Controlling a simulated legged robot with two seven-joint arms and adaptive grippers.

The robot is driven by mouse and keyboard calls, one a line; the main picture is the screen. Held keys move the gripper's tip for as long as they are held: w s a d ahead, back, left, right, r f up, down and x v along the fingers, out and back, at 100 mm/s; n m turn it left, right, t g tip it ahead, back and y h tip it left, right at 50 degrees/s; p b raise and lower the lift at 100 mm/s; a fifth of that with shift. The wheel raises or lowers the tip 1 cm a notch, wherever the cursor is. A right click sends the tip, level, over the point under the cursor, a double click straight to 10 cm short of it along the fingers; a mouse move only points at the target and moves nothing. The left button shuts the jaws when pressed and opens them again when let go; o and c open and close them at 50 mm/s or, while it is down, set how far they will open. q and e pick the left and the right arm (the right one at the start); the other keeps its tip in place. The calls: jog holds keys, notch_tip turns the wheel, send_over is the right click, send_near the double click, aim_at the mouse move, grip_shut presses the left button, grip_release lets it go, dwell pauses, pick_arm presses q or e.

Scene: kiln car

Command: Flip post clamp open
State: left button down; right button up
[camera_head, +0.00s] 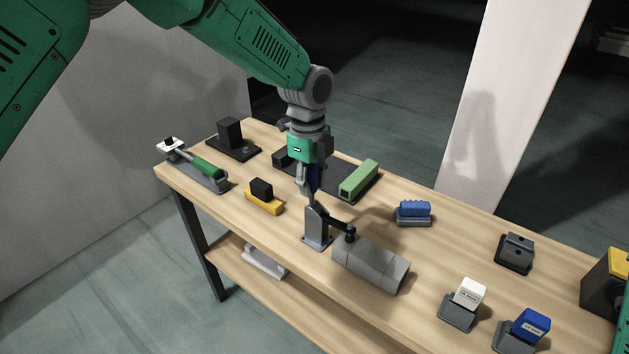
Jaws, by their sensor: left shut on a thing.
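The post clamp (316,226) is a grey upright post on a small base plate near the front edge of the table. Its black arm (336,225) reaches right and slopes slightly down, with its tip at the top of a grey faceted block (370,264). A dark blue handle (316,178) stands up above the post. My left gripper (311,188) comes down from above and is shut on this handle, directly over the post. The fingers partly hide the handle. My right gripper does not show.
A light green bar (359,180) on a dark plate lies just behind the gripper. A yellow-and-black block (264,197) and a green-handled clamp (206,168) lie to the left. A blue ribbed block (413,211) stands to the right. White (469,293) and blue (531,325) blocks sit front right.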

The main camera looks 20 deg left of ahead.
pick_arm(q)
jog(key=shift+w+a+r+h+p, duration=0.1)
jog(key=shift+w+a+h+p, duration=0.2)
jog(key=shift+a+h+p, duration=0.25)
jog(key=w+a+f+g+h+b, duration=0.1)
jog(key=a+f+g+h+b, duration=0.2)
jog(key=h+b, duration=0.6)
jog(key=shift+w+a+f+g+h+b, duration=0.2)
jog(key=shift+a+f+g+h+b, duration=0.2)
jog(key=shift+a+b, duration=0.7)
